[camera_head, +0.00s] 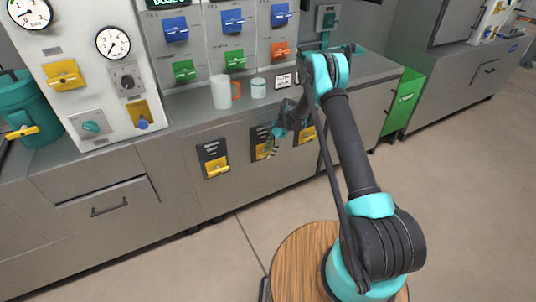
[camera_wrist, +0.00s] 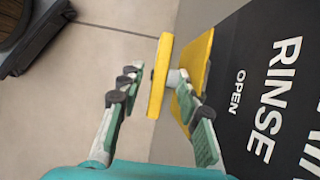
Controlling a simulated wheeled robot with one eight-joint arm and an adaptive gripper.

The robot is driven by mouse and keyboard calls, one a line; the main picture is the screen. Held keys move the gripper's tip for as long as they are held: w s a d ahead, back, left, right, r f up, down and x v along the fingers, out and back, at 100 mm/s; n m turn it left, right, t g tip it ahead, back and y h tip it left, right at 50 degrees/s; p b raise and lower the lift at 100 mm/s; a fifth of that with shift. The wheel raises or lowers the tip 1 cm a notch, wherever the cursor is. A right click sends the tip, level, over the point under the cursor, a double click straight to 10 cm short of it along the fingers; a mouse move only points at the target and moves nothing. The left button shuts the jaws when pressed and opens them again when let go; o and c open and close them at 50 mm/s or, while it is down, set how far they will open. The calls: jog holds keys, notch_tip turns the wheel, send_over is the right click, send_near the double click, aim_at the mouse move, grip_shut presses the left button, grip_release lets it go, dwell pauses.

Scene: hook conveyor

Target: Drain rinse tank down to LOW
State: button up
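My gripper (camera_head: 272,142) is at the middle drain panel on the counter's lower front. In the wrist view my gripper (camera_wrist: 158,92) is open, with one finger on each side of a yellow valve handle (camera_wrist: 159,76). A gap shows between the left finger and the handle; contact on the right cannot be told. A yellow plate (camera_wrist: 200,70) sits behind the handle on a black label panel (camera_wrist: 262,95) reading "RINSE" and "OPEN". In the head view the handle (camera_head: 262,153) is partly hidden by my gripper. No tank level is readable.
Similar yellow valves sit at left (camera_head: 217,167) and right (camera_head: 306,136). Above are a white mug (camera_head: 220,92), a small cup (camera_head: 258,88), blue handles (camera_head: 232,21) and green handles (camera_head: 235,60). A drawer handle (camera_head: 109,206) protrudes at left. The floor (camera_head: 215,270) in front is clear.

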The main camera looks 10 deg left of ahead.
jog(key=v, duration=1)
jog(key=shift+r, duration=0.15)
dwell(0.9)
jog(key=s+d+r+n+t+h, duration=0.2)
jog(key=s+d+r+n+t, duration=0.25)
jog(key=s+d+r, duration=1.25)
jog(key=s+d+n+t+h, duration=0.1)
jog(key=s+d+n, duration=0.2)
jog(key=s, duration=0.9)
jog(key=s+d+n+t+h, duration=0.1)
jog(key=s+d+n, duration=0.2)
jog(key=s, duration=0.8)
jog(key=shift+s+d+n+t, duration=0.35)
jog(key=shift+s+d, duration=0.05)
jog(key=shift+d, duration=0.75)
jog(key=shift+f, duration=0.1)
